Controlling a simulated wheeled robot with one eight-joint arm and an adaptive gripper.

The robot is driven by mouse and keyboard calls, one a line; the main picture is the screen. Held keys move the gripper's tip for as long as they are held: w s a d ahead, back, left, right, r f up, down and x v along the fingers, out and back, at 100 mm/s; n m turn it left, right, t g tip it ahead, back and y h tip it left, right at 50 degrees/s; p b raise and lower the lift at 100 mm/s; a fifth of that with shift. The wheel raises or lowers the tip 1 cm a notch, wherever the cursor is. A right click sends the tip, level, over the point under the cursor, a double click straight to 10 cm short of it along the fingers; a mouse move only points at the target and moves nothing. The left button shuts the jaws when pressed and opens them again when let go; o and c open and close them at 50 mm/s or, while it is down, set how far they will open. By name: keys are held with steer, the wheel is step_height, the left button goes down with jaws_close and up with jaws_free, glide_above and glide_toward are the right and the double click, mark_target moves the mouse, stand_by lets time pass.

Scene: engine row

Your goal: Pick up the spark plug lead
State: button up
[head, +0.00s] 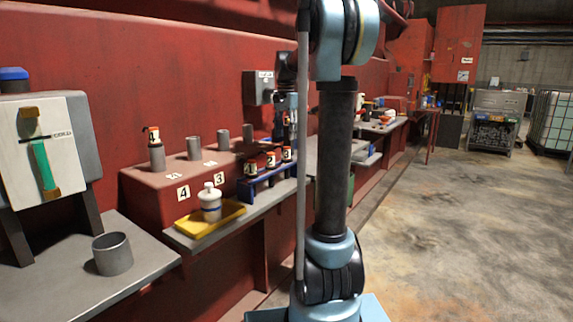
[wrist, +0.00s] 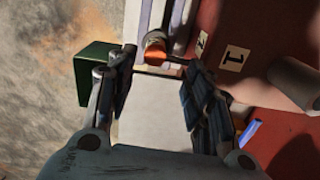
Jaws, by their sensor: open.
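Several spark plug leads show in the head view as short dark and orange caps with white labels. One lead (head: 153,134) sits on top of a grey post at the left of the red engine block. Others, such as this lead (head: 270,160), stand in a blue rack (head: 268,176) on the ledge. In the wrist view an orange-ended lead (wrist: 155,52) stands at the end of the rack, just beyond the fingertips. My arm hides part of the head view.
Bare grey posts (head: 194,148) stand on the red block. A white bottle (head: 209,198) stands in a yellow tray (head: 192,231). A grey cup (head: 113,254) is on the left bench. A green box (wrist: 95,72) is beside my left finger.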

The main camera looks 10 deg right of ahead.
mark_target(287, 149)
steer(key=shift+s+d+f, duration=0.1)
steer(key=shift+s+f, duration=0.05)
steer(key=shift+f, duration=1.7)
steer(key=shift+s+d+f, duration=0.1)
steer(key=shift+s+f, duration=0.05)
steer(key=shift+f, duration=1.65)
jaws_close()
